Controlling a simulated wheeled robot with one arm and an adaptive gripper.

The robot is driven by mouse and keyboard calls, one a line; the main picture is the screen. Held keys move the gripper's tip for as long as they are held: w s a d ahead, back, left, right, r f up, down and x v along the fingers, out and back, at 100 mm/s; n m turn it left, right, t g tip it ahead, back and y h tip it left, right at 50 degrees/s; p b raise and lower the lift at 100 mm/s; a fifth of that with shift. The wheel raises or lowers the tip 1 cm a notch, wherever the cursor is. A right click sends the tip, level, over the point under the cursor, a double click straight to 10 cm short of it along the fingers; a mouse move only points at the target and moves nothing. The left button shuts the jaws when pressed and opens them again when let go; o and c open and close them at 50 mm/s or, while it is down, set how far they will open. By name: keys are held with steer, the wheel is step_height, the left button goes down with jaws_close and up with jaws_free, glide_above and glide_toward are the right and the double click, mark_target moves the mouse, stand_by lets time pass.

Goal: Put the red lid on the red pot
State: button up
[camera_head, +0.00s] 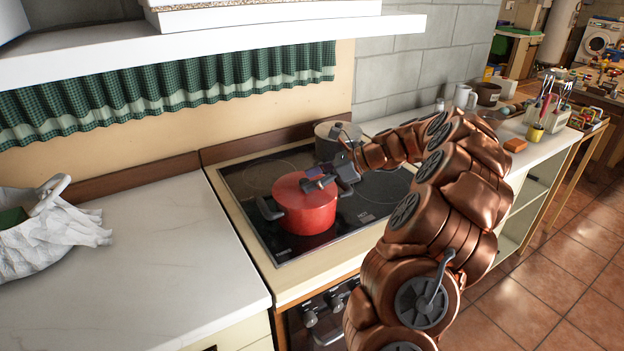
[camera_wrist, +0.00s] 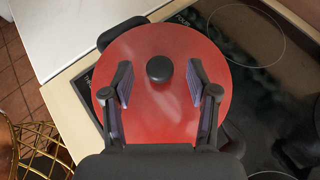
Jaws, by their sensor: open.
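The red pot (camera_head: 305,214) stands on the black glass cooktop, with a dark handle showing at its left side. The red lid (camera_wrist: 165,55) lies on top of the pot and covers its opening; it has a round black knob (camera_wrist: 159,69) at its centre. In the head view the lid (camera_head: 291,187) is partly hidden by my gripper. My gripper (camera_wrist: 159,85) is open above the lid, with its two fingers on either side, the knob between and slightly beyond their tips. The fingers are apart from the knob. In the head view my gripper (camera_head: 318,182) is over the pot's right side.
A grey pot (camera_head: 336,137) stands behind on the cooktop (camera_head: 262,171). The white counter (camera_head: 150,255) to the left is mostly clear, with a basket and white cloth (camera_head: 48,238) at its far left. A shelf (camera_head: 220,44) overhangs the back.

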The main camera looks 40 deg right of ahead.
steer(key=v, duration=1.2)
stand_by(0.4)
